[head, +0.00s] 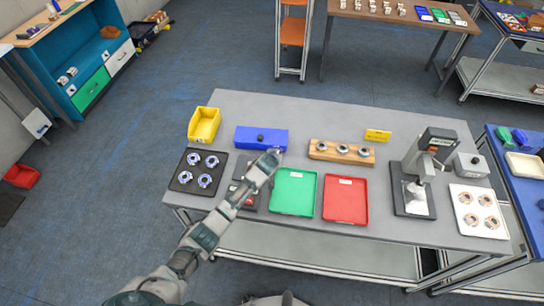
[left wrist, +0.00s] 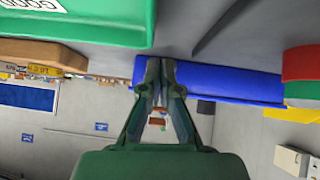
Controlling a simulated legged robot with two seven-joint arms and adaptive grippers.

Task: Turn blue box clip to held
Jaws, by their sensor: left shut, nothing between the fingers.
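The blue box (head: 250,134) is a long block at the back left of the grey table, with a dark knob-like part (head: 261,138) that may be its clip. My left gripper (head: 273,156) is shut and empty at the box's front right corner. In the left wrist view, which is upside down, the shut fingers (left wrist: 161,64) overlap the blue box (left wrist: 245,84). Whether they touch it I cannot tell. A dark part (left wrist: 206,107) shows at the box's edge there. The clip's position is too small to read. My right gripper is not in view.
A green tray (head: 293,172) and red tray (head: 345,190) lie in front. A wooden holder (head: 326,156) with round parts stands right of the box, a yellow bin (head: 204,124) left. A black tray (head: 185,183) is at front left. A press (head: 431,160) stands further right.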

